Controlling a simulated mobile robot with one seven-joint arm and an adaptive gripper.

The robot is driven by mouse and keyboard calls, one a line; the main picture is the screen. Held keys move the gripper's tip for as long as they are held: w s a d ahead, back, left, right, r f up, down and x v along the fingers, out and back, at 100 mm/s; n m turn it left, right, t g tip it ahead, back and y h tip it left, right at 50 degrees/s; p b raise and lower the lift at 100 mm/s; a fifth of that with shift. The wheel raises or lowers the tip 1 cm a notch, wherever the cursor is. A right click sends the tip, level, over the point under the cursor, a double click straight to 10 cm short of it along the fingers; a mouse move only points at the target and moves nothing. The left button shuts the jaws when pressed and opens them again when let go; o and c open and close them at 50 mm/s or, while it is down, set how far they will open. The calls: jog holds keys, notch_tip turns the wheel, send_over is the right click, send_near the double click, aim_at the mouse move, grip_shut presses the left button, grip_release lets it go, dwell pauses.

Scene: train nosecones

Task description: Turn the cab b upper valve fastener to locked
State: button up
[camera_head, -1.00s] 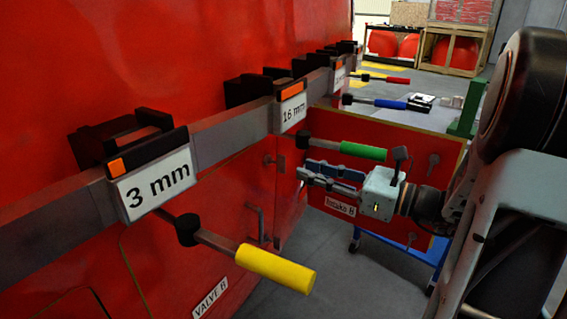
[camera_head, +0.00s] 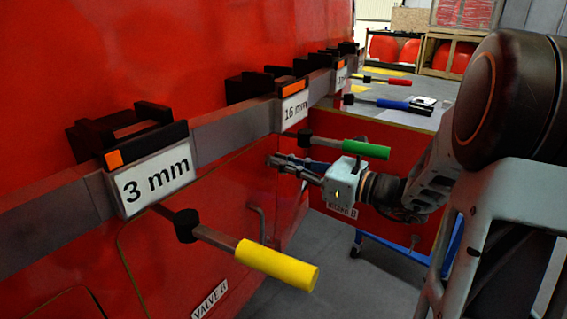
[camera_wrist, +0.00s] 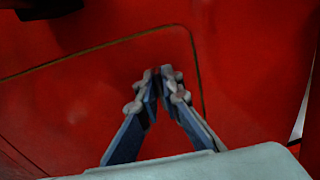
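My gripper (camera_head: 296,167) reaches left toward the red wall beside the hatch marked VALVE B (camera_head: 209,299). Its blue-grey fingers are drawn together at the tips. In the wrist view, the gripper (camera_wrist: 161,74) points at the red panel, with its tips over the panel near a dark outline. I see nothing clearly held between them. I cannot make out the upper valve fastener; the fingertips may hide it. A bent metal piece (camera_head: 262,223) on the hatch's right side shows lower down; I cannot tell if it is a fastener.
A grey rail carries the 3 mm (camera_head: 153,181) and 16 mm (camera_head: 294,108) blocks. A yellow-handled lever (camera_head: 275,263) sticks out in front, and a green-handled lever (camera_head: 365,149) lies just above my gripper. A red Intake B panel (camera_head: 385,150) stands behind. Grey floor is free below.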

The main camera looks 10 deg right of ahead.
jog(key=shift+r+p, duration=0.15)
jog(key=shift+p, duration=0.45)
grip_shut()
jog(key=shift+r+m+p, duration=0.15)
jog(key=shift+m+p, duration=0.55)
jog(key=shift+p, duration=0.35)
jog(key=m+p, duration=0.2)
jog(key=p, duration=0.2)
jog(key=shift+r+p, duration=0.1)
jog(key=shift+p, duration=0.25)
jog(key=m+p, duration=0.5)
jog(key=p, duration=0.4)
jog(key=shift+w+d+m, duration=0.1)
jog(key=shift+m, duration=0.2)
jog(key=m+p, duration=0.1)
jog(key=p, duration=0.1)
jog(key=m+p, duration=0.2)
jog(key=p, duration=0.1)
jog(key=m+p, duration=0.2)
jog(key=shift+f, duration=0.3)
jog(key=m+p, duration=0.4)
jog(key=shift+f, duration=0.3)
